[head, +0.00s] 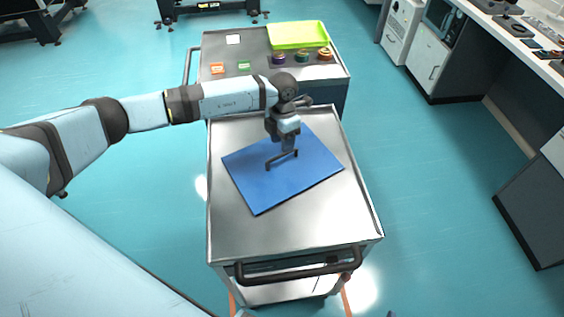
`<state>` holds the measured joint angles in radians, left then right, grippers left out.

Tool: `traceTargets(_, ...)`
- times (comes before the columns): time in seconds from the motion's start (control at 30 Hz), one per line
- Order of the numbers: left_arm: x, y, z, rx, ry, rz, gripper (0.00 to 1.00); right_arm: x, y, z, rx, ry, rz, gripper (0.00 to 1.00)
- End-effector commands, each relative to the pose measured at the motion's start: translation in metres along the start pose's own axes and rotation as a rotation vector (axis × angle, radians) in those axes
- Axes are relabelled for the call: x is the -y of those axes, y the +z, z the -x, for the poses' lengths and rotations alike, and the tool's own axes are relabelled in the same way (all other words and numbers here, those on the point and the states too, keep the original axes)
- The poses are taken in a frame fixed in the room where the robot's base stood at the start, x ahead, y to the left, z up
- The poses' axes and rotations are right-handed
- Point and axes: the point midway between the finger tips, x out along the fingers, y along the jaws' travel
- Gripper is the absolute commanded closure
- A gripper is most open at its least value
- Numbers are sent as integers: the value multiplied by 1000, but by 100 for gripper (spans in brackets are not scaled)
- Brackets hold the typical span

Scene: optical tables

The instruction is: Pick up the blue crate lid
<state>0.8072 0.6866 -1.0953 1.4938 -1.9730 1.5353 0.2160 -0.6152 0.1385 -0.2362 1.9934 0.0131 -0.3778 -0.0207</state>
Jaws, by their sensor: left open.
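The blue crate lid (262,192) is a flat blue panel lying at an angle on the metal top of the near cart (290,235). My left gripper (282,161) is over the lid's upper middle, pointing down, with its dark fingers spread open. It covers a small part of the lid. I cannot tell whether the fingertips touch the lid. My right gripper is not in view.
A second cart behind holds a lime-green tray (299,35), several small round items and orange and green blocks. The near cart has a dark handle (300,266) at its front edge. Counters stand at the right. Teal floor is clear on both sides.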

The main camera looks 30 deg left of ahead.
Motion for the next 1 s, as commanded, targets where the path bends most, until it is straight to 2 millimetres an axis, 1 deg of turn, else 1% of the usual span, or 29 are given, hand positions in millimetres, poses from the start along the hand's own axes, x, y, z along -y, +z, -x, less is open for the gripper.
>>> traceTargets(0.17, 2, -2, -11, -2, -2, 0, 56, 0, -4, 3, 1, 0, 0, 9)
traceTargets(0.3, 5, -6, -31, -3, -2, 1, 56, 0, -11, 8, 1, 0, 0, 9)
traceTargets(0.43, 5, -4, -49, -1, -2, 1, 56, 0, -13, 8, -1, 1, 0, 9)
traceTargets(0.5, 4, -4, -52, 1, -1, 0, 56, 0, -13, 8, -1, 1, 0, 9)
traceTargets(0.67, 4, -4, -53, 1, -1, 0, 56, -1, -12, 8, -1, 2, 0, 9)
traceTargets(0.77, 4, -4, -53, 1, -1, 0, 77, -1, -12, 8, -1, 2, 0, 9)
traceTargets(0.8, 4, -4, -53, 1, -1, 0, 86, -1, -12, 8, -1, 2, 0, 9)
traceTargets(0.87, 4, -4, -53, 1, -1, 0, 100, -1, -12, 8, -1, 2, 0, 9)
traceTargets(1.0, 4, -4, -52, 1, -1, 0, 100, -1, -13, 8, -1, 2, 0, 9)
